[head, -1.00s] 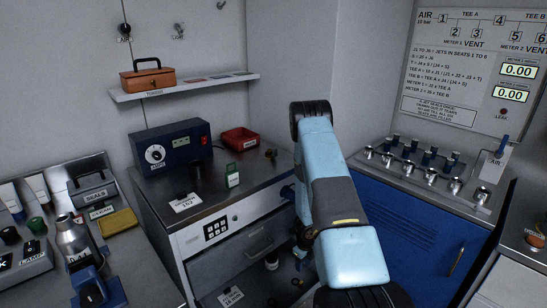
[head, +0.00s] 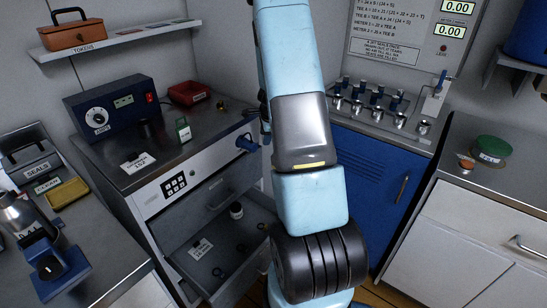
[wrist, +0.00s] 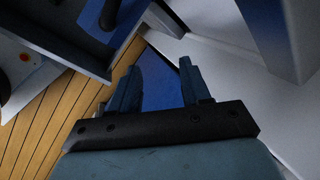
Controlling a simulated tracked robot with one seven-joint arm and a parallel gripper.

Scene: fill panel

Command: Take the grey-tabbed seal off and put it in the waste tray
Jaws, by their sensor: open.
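My gripper (wrist: 158,85) is open and empty in the wrist view, with blue panels and a plank floor beyond its fingers. In the head view the gripper cannot be made out; my light-blue arm stands across the middle. I cannot pick out a grey-tabbed seal in either view. A box labelled SEALS (head: 35,172) stands on the left bench. A red tray (head: 188,94) sits at the back of the middle bench, and a yellow tray (head: 66,193) lies on the left bench. No waste label is readable on either.
An open drawer (head: 215,262) under the middle bench holds a jar (head: 236,211) and several small rings. A row of metal seats (head: 380,112) lines the blue cabinet's top (head: 372,185).

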